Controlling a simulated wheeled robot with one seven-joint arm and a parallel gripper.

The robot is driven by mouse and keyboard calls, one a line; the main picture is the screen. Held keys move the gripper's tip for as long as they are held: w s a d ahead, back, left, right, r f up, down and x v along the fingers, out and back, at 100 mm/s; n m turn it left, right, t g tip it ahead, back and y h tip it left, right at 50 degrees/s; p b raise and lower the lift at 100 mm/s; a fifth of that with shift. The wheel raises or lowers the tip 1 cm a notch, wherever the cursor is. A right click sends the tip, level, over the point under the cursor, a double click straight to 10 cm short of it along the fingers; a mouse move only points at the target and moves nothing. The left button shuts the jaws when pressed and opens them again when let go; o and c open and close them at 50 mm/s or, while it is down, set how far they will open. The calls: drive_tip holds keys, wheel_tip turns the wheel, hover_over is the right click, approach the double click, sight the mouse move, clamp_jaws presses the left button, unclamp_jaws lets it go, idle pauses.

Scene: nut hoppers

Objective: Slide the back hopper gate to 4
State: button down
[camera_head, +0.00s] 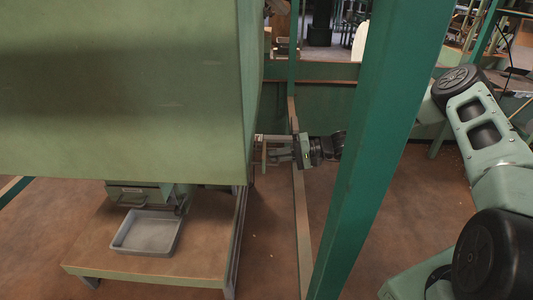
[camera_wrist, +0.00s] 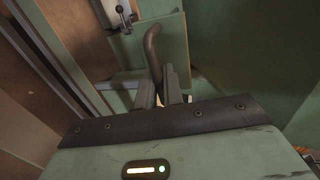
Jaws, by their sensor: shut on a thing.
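My gripper (camera_head: 283,152) reaches from the right, past the green post, to the far edge of the large green hopper (camera_head: 130,90). In the wrist view my gripper (camera_wrist: 168,92) is shut on a dark, bent gate handle (camera_wrist: 152,45) whose curved end rises above the fingers. A flat green gate plate (camera_wrist: 172,45) lies behind the handle. In the head view the hopper body hides most of the gate, and a small piece of metal shows by the fingers. I cannot read any scale numbers or the gate's setting.
A green post (camera_head: 375,130) stands upright between the hopper and my arm. A grey tray (camera_head: 147,232) sits on a low wooden-topped stand (camera_head: 95,250) under a nearer outlet. A small black-knobbed lever (camera_wrist: 120,10) shows on a pale metal plate in the wrist view.

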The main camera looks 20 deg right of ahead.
drive_tip(key=shift+d+f, duration=0.1)
drive_tip(key=shift+d, duration=0.2)
drive_tip(key=c, duration=1.6)
unclamp_jaws()
drive_tip(key=shift+c, duration=0.2)
drive_tip(key=shift+s, duration=0.1)
drive_tip(key=p+v, duration=0.2)
drive_tip(key=v, duration=1.5)
drive_tip(key=shift+d+p, duration=0.25)
drive_tip(key=shift+p, duration=0.1)
